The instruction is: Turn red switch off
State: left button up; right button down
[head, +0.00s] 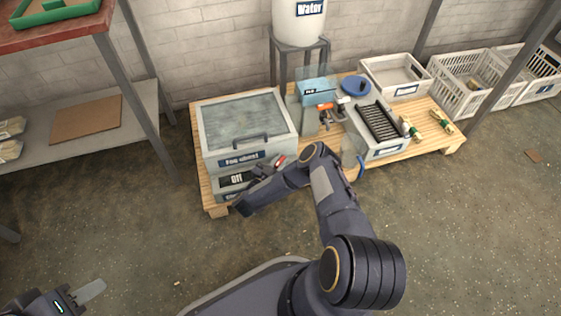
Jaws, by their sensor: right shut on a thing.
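The fog chest (245,125) is a grey-white box with a glass lid and a dark handle on the wooden pallet. A dark "Off" label (236,180) shows low on its front. The red switch (280,160) shows as a small red piece at the chest's front right, partly hidden by my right arm. My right gripper (268,170) is at the switch and shut on it; its fingertips are small and partly hidden. My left gripper (90,291) is far away at the bottom left, with a pale finger showing; its opening is unclear.
A water tank (299,20) stands behind. A shelf (95,125) is at left. The floor in front is mostly clear.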

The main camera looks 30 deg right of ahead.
jog(key=shift+m+g, duration=0.3)
jog(key=shift+g, duration=0.1)
jog(key=c, duration=1.3)
grip_release()
jog(key=shift+t, duration=0.4)
